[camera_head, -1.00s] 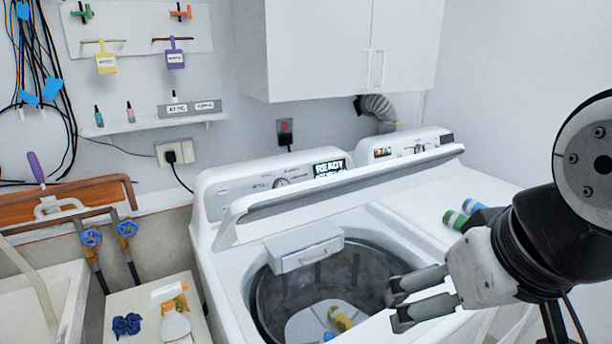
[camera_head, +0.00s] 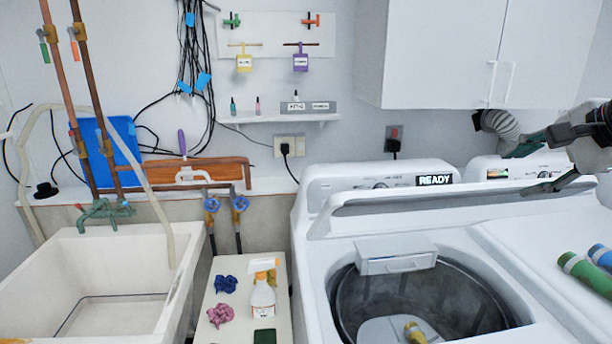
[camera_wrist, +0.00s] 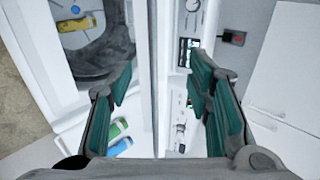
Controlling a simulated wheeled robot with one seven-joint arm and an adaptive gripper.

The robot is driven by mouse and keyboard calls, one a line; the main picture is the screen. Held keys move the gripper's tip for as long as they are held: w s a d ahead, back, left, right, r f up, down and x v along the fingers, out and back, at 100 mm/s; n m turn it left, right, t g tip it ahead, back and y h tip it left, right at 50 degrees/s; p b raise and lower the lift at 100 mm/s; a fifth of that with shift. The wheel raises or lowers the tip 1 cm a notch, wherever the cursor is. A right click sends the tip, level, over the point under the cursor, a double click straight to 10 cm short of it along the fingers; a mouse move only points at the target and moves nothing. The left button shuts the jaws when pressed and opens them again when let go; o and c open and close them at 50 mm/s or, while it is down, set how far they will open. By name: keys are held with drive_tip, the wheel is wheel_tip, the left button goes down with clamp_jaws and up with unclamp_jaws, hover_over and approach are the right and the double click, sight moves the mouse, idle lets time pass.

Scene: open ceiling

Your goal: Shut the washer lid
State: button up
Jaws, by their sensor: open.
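The washer (camera_head: 318,285) stands at the right in the head view with its drum open. Its white lid (camera_head: 430,213) is raised, standing along the back of the opening. My gripper (camera_head: 515,173) is open at the upper right, near the right end of the lid's top edge. In the wrist view, my gripper (camera_wrist: 160,75) has its two green-padded fingers spread on either side of the upright lid edge (camera_wrist: 153,45). No finger contact with the lid is clear. A yellow item (camera_head: 414,333) lies inside the drum.
Green (camera_head: 590,275) and blue bottles lie on the white top right of the washer opening. A narrow stand (camera_head: 235,270) with a spray bottle (camera_head: 262,295) and a sink (camera_head: 100,280) are left.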

sight(474, 203)
drive_tip(key=b+x, duration=0.1)
drive_tip(key=x, duration=1.2)
drive_tip(key=shift+w+f, duration=0.15)
drive_tip(key=shift+f, duration=0.05)
clamp_jaws()
